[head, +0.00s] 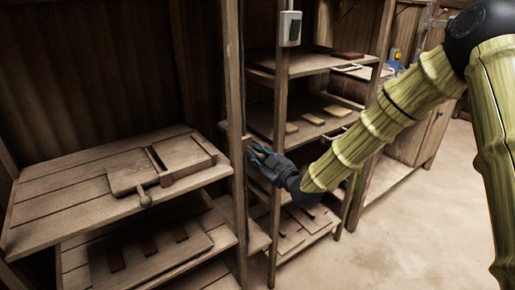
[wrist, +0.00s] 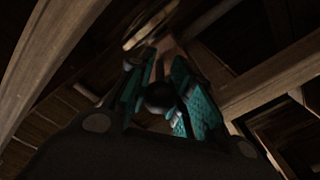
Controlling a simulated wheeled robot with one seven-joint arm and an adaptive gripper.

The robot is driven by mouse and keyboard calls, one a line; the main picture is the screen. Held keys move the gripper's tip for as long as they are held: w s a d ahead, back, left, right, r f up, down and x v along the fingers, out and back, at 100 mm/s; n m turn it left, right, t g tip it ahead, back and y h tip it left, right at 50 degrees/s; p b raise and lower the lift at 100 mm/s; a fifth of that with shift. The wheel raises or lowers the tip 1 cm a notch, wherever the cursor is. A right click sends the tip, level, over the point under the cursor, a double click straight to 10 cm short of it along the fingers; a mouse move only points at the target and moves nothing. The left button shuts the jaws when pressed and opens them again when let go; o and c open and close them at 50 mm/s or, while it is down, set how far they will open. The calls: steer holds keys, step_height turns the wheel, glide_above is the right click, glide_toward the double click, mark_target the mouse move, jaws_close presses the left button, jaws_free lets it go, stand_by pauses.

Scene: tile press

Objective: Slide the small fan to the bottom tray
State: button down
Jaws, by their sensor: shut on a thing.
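My gripper (head: 262,152) is in front of the middle rack, between shelf levels and beside an upright post. Its teal-padded fingers also show in the wrist view (wrist: 160,85). They are shut on a small brown piece (wrist: 150,25), mostly hidden and too dark for me to tell whether it is the small fan. The lowest tray (head: 292,236) of the middle rack is below my gripper, with dark strips on it. I cannot make out a fan elsewhere.
The left rack has an upper board (head: 60,205) bearing a wooden frame with a knob, and a lower board with dark red bars. Tan tiles (head: 312,118) lie on a middle-rack shelf. Wooden posts stand close to my gripper. The floor (head: 410,235) at right is clear.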

step_height(320, 180, down, 18)
steer(key=b, duration=0.7)
steer(key=shift+s+f+b, duration=0.15)
steer(key=shift+f+b, duration=0.05)
steer(key=shift+b, duration=0.15)
steer(key=shift+f, duration=0.1)
steer(key=c, duration=1.5)
jaws_free()
steer(key=shift+c, duration=0.2)
steer(key=shift+r, duration=0.2)
steer(key=v, duration=1.2)
